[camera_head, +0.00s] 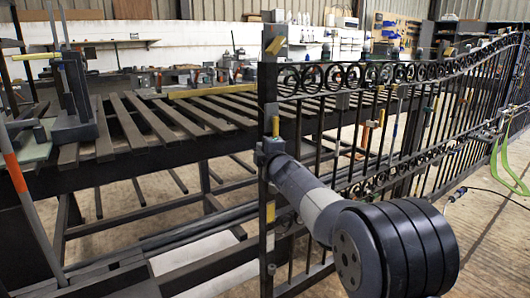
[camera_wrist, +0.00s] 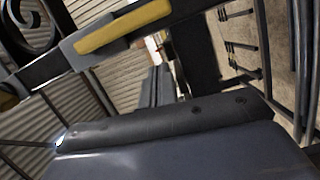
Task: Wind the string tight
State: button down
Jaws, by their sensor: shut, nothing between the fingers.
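No string can be made out in either view. The dark metal gate (camera_head: 385,130), with a row of scroll rings along its top, stands upright across the right half of the head view. My gripper (camera_head: 269,150) is at the gate's near end post (camera_head: 267,95), at about mid height. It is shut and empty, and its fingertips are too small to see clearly. I cannot tell whether it touches the post. In the wrist view a dark bar carries a grey block with a yellow piece (camera_wrist: 125,27). A dark scroll (camera_wrist: 35,28) shows at upper left.
A slatted dark workbench (camera_head: 165,125) fills the left, with a grey clamp-like fixture (camera_head: 75,105) on it. Loose long bars lie beneath. A green stand (camera_head: 508,160) is at the far right. Bare floor (camera_head: 490,235) shows at lower right.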

jog(key=v, duration=1)
jog(key=shift+w+a, duration=0.1)
jog(key=w+p, duration=0.1)
jog(key=w, duration=1)
jog(key=shift+w+p, duration=0.25)
jog(key=shift+p, duration=0.05)
jog(key=shift+f, duration=0.1)
